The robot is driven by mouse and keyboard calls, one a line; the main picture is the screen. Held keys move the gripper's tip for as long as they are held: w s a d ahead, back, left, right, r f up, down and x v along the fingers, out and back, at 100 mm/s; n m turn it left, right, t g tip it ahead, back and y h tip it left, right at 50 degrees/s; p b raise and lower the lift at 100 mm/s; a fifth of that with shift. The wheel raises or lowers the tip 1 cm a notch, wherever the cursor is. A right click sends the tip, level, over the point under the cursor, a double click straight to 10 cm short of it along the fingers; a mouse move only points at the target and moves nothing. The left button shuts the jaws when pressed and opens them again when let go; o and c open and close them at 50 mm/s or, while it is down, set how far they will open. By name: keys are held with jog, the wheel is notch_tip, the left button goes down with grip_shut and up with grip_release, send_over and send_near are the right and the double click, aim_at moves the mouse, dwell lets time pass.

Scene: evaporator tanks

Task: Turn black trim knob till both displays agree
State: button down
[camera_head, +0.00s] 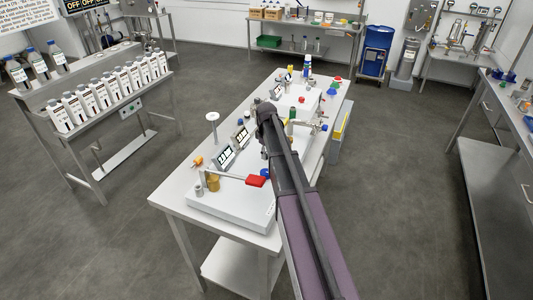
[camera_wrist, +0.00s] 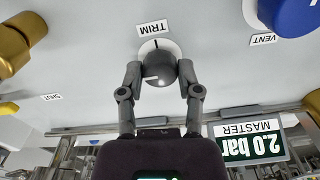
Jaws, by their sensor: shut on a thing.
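In the wrist view, the round dark trim knob (camera_wrist: 158,66) sits on a pale panel beside its TRIM label (camera_wrist: 152,29). A small white mark shows on the knob. My gripper (camera_wrist: 160,74) is shut on the knob, one finger on each side. The MASTER display (camera_wrist: 250,143) appears upside down and reads 2.0 bar. In the head view, two small displays (camera_head: 226,157) (camera_head: 243,135) stand on the white bench rig; their figures are too small to read surely. My arm hides the knob and the gripper there.
In the wrist view, a blue knob (camera_wrist: 292,12) by the VENT label and a brass fitting (camera_wrist: 18,42) flank the trim knob.

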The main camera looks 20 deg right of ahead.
jog(key=shift+c, duration=1.5)
grip_release()
jog(key=shift+m, duration=0.4)
